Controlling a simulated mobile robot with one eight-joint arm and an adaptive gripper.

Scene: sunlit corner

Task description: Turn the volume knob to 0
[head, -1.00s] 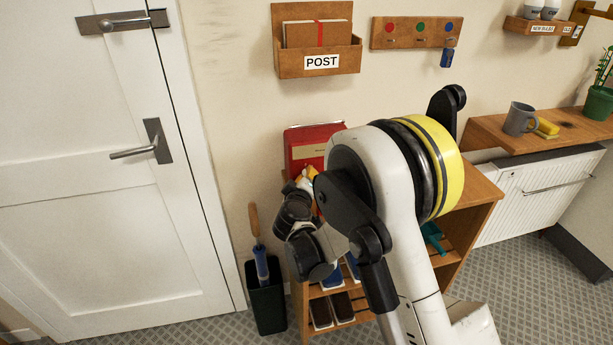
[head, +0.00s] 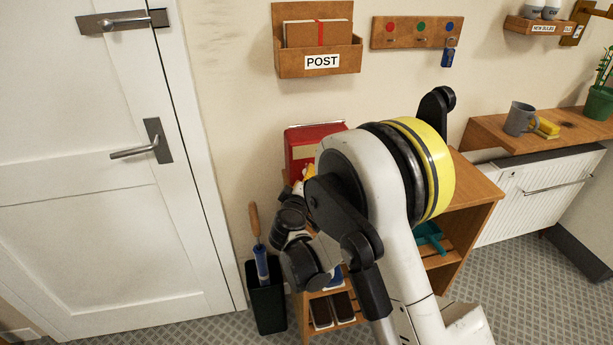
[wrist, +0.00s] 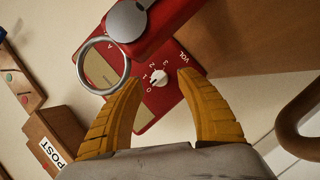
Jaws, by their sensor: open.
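The volume knob (wrist: 159,78) is a small white dial on a red box in the wrist view, with a printed number scale and the label VOL around it. My gripper (wrist: 160,84) is open, its two yellow fingers on either side of the knob. I cannot tell whether the fingertips touch it. The pointer's exact setting is too small to read. The red box (head: 303,152) stands on a wooden shelf unit in the head view. My arm hides the knob there.
A metal ring (wrist: 103,66) and a red part with a grey round cap lie close to the left finger in the wrist view. A post rack (head: 318,62) and a key rack (head: 417,33) hang on the wall above. A white door (head: 95,190) is at left.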

